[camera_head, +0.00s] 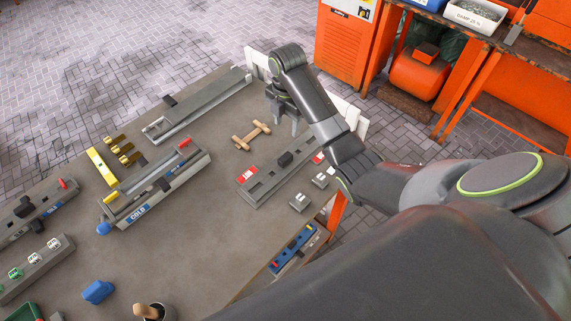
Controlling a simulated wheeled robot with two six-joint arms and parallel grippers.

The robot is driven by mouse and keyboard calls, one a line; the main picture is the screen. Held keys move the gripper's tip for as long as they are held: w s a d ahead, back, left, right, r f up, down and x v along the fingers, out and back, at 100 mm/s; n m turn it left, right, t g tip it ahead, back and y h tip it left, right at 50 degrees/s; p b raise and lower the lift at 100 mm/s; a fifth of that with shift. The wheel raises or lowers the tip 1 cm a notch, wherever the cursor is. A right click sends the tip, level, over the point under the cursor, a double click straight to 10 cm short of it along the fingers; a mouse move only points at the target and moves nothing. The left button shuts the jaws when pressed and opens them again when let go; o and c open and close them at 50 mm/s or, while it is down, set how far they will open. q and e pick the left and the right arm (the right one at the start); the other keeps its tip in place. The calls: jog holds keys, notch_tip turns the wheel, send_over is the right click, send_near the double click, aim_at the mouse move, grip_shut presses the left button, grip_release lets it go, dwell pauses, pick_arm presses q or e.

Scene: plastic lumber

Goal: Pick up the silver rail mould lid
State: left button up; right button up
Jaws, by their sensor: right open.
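A long silver-grey piece (205,102) lies at the back of the table, with a black block at its left side. A shorter grey mould (262,186) lies to the right of the table's middle, with a black knob (285,159) on top and red labels at its ends. I cannot tell for sure which of these bears the silver rail mould lid. My right gripper (283,122) is open and empty, fingers pointing down over the back of the table, between the two pieces and touching neither as far as I see. My left gripper is out of view.
A grey mould with a blue COLD label (137,213) lies left of the middle. A small wooden piece (251,135) lies near my right gripper. My right arm hides the table's right side.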

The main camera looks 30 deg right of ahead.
jog(key=b, duration=0.6)
send_over(285, 157)
jog(key=f, duration=0.7)
jog(key=shift+s+d, duration=0.15)
jog(key=shift+s, duration=0.05)
notch_tip(285, 157, down, 3)
jog(key=shift+r+p, duration=0.1)
jog(key=shift+p, duration=0.4)
jog(key=shift+f+p, duration=0.35)
jog(key=shift+f, duration=0.45)
jog(key=shift+w+f+p, duration=0.15)
jog(key=shift+f+p, duration=0.35)
jog(key=shift+f, duration=1.6)
grip_shut()
